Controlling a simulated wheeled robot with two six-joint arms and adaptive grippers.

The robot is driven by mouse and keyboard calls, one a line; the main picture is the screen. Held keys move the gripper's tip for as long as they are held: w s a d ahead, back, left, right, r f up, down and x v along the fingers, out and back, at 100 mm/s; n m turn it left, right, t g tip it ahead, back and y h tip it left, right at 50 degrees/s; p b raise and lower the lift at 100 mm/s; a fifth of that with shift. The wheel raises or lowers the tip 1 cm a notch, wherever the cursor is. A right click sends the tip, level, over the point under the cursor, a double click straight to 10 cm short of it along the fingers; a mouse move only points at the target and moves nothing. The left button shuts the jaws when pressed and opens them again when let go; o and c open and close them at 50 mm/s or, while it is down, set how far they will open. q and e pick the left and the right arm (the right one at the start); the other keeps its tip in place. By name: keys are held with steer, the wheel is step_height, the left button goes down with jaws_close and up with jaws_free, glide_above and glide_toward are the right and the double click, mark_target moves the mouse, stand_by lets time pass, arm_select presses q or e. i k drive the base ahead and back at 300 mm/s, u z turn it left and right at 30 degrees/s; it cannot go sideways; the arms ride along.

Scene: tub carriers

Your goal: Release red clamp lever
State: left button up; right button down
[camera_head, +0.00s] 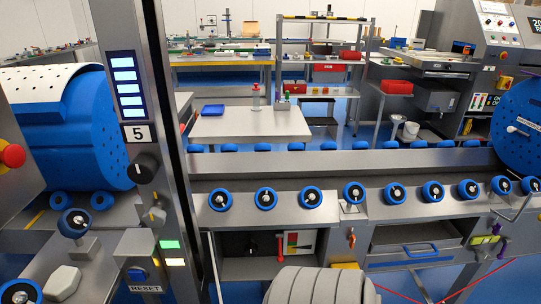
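A round red knob (12,156) sits on a grey housing at the far left edge, beside the blue perforated drum. A small orange-red lever (351,237) hangs on the front of the grey machine, below the row of blue rollers. I cannot tell which of these, if either, is the red clamp lever. The lever is too small to show whether it is clamped. Neither of my grippers is in view.
A grey post (140,100) with a lit display stands close at left. A conveyor with blue rollers (265,199) runs across the middle. A blue drum (75,130) stands left, another blue drum (518,125) right. Tables and shelves stand behind on blue floor.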

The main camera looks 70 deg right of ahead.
mark_target(280, 259)
steer(key=k, duration=0.45)
steer(key=z, duration=1.45)
steer(key=i, duration=0.45)
